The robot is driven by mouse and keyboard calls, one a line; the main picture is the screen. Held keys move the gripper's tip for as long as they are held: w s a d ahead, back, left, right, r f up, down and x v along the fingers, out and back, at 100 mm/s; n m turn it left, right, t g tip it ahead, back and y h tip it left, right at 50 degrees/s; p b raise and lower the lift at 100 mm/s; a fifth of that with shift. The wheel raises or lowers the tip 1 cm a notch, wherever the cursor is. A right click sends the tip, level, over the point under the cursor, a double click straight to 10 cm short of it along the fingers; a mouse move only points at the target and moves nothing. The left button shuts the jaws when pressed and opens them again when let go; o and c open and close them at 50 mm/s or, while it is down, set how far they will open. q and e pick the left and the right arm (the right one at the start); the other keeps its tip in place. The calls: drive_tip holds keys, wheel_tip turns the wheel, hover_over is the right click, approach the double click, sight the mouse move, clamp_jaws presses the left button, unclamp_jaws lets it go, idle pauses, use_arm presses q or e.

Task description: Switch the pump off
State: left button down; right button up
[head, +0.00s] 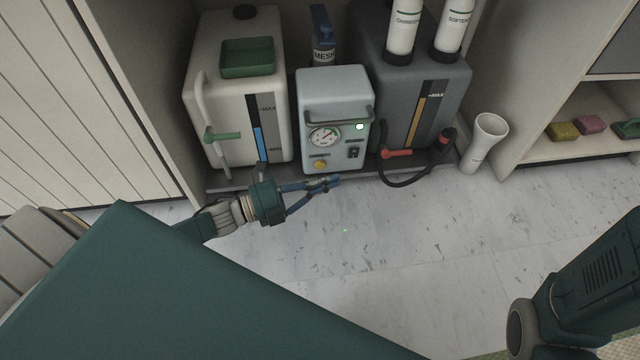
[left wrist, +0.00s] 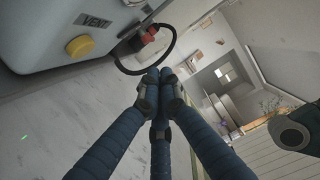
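The pump (head: 334,88) is a pale blue-grey box with a handle bar, a round gauge (head: 324,137), a lit green lamp (head: 359,127), a yellow knob (head: 320,165) and a small dark switch (head: 353,153). The switch's position is too small to tell. My left gripper (head: 330,182) is just in front of the pump's lower edge, with its fingertips together and nothing visible between them. My right gripper is out of view.
A white tank (head: 270,140) stands left of the pump and a grey tank (head: 440,75) right of it. A red-handled valve (head: 397,153) and black hose (head: 408,181) lie at the right. A white cup-like holder (head: 484,145) stands farther right. The floor in front is clear.

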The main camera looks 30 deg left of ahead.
sight(354, 153)
use_arm(q)
drive_tip(key=w+d+b, duration=0.1)
drive_tip(key=w+b, duration=0.4)
drive_tip(key=w, duration=0.2)
drive_tip(key=shift+w+d+r, duration=0.2)
drive_tip(key=shift+d+r, duration=0.05)
drive_tip(key=shift+r, duration=0.05)
